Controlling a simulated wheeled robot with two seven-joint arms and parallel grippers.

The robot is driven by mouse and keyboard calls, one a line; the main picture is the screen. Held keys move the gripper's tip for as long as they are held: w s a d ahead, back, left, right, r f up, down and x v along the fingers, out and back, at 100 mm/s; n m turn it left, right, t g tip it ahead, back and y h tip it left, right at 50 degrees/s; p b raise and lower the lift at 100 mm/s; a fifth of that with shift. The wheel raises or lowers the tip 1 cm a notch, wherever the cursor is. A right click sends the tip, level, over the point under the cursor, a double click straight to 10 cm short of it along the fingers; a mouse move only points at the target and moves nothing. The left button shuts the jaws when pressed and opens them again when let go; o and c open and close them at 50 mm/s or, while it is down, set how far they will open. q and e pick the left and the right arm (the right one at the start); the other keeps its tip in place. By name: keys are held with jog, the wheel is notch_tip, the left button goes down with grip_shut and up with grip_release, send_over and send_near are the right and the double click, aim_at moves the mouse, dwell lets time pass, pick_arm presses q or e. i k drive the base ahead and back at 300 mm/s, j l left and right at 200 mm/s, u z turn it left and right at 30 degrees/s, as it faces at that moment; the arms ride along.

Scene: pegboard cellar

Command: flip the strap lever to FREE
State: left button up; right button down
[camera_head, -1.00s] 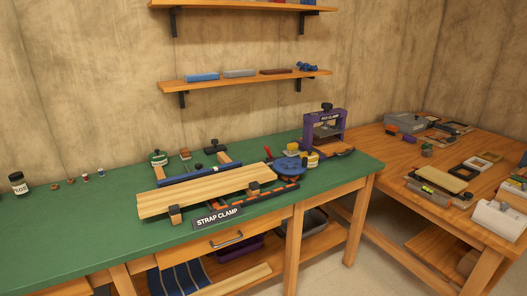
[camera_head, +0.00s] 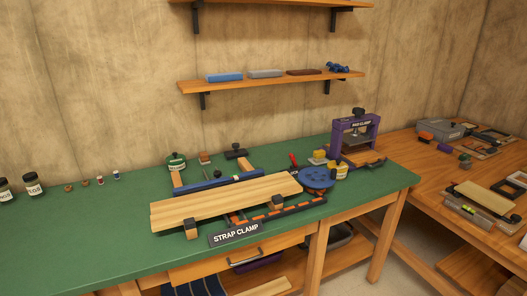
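The strap clamp sits on the green bench top, marked by a dark sign reading STRAP CLAMP (camera_head: 236,235). A pale wooden board (camera_head: 225,202) lies across it, with wood blocks and black corner pieces around it. A round blue part (camera_head: 317,178) is at its right end. A small red lever-like piece (camera_head: 293,161) stands just behind the blue part; I cannot tell whether it is the strap lever. No FREE marking is readable. Neither of my grippers is in view.
A purple press clamp (camera_head: 355,135) stands at the bench's right end. Jars (camera_head: 33,185) and small items are at the left. A wooden table (camera_head: 440,190) with frames and tools is at the right. The green top (camera_head: 90,235) is clear at front left. Shelves hang above.

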aim_at(291, 156)
jog(key=i+l+u, duration=0.1)
jog(key=i+u, duration=0.25)
jog(key=i, duration=0.2)
jog(key=i+l+u, duration=0.3)
jog(key=i, duration=0.25)
